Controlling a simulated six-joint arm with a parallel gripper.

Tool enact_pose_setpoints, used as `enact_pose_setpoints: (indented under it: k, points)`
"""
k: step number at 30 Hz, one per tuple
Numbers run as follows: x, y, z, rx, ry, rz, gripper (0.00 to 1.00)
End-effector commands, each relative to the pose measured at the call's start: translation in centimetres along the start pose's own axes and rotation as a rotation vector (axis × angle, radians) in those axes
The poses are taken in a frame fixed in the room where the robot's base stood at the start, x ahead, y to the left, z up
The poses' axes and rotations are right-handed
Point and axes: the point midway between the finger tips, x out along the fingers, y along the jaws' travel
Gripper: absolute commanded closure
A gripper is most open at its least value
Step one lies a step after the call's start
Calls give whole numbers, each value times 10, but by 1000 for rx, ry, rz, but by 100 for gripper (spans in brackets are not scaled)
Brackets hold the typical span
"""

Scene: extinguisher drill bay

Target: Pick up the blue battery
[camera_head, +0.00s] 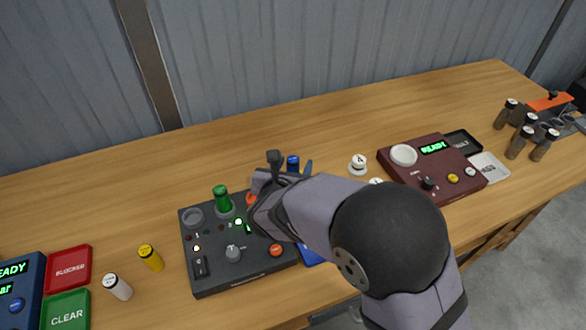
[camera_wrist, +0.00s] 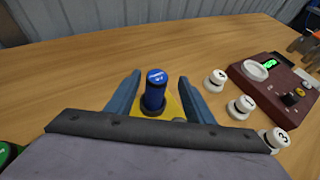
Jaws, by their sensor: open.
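The blue battery (camera_wrist: 154,92) stands upright in the wrist view, with a pale label on its top and a dark ring around its base. In the head view only its blue top (camera_head: 292,161) shows; my arm hides the rest. My gripper (camera_wrist: 159,77) is open, with one finger on each side of the battery and a visible gap to each. In the head view my gripper (camera_head: 291,166) is around the battery's spot, partly hidden by my wrist.
A yellow surface (camera_wrist: 174,106) shows around the battery's base. A dark panel (camera_head: 240,272) with a green battery (camera_head: 222,200) stands left of my gripper. White knobs (camera_head: 358,165) and a maroon console (camera_head: 462,191) are to the right. The table behind is clear.

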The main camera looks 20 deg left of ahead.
Motion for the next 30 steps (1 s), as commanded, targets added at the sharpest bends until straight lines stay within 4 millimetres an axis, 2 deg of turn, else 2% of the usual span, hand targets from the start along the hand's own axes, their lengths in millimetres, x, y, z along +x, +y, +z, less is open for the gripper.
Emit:
enact_pose_setpoints:
  k: [8,21,30]
  points:
    - [8,1,1,1,1,-1,52]
    - [51,5,3,2,1,-1,52]
    - [55,5,2,2,1,0,52]
